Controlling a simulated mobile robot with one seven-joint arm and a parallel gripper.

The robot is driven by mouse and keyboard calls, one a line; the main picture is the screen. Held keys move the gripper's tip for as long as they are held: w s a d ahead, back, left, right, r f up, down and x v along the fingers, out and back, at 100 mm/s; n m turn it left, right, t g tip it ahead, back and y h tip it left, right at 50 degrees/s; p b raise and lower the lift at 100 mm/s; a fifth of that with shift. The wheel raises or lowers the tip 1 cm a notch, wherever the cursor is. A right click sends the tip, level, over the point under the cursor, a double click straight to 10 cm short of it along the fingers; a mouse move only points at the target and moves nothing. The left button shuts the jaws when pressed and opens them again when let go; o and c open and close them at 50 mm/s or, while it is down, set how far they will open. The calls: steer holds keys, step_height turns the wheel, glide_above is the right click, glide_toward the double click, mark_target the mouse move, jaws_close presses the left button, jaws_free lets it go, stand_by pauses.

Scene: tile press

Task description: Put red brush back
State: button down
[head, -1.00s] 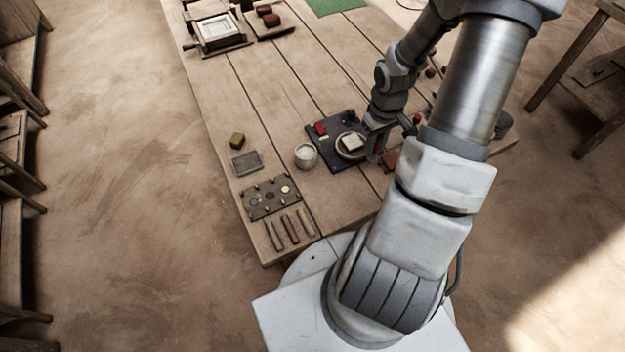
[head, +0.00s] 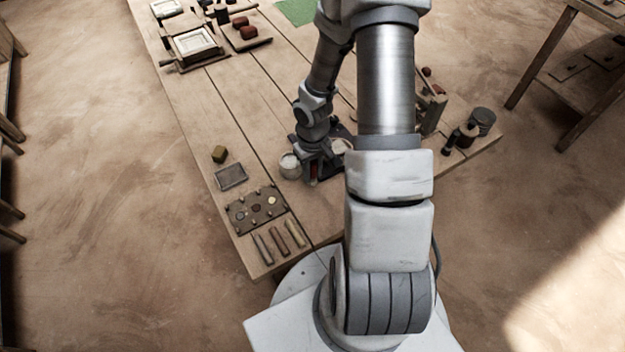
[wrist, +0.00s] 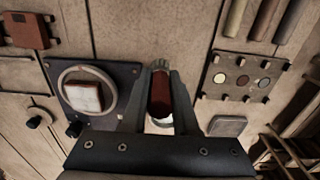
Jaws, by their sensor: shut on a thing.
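My gripper (wrist: 160,88) is shut on the red brush (wrist: 160,98), seen between its two fingers in the wrist view. In the head view my gripper (head: 312,172) is low over the table, just right of a pale round cup (head: 290,166). In the wrist view a white patch (wrist: 159,123) shows behind the brush, probably part of the cup. I cannot tell whether the brush touches the cup. The dark press plate (wrist: 125,72) carries a ring with a white tile (wrist: 86,96), left of the gripper in the wrist view. My arm hides part of the plate in the head view.
A pigment board (head: 238,221) with several discs and pegs lies left of the gripper in the head view. A grey tray (head: 231,177) and an olive block (head: 219,154) lie beyond it. A red-brown block (wrist: 28,30) is left in the wrist view. The far table middle is clear.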

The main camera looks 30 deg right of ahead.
mark_target(312, 180)
steer(key=shift+f+b, duration=0.35)
steer(key=shift+f, duration=1.55)
steer(key=shift+f, duration=0.1)
steer(key=c, duration=0.7)
jaws_free()
step_height(312, 180, up, 12)
steer(key=p, duration=0.3)
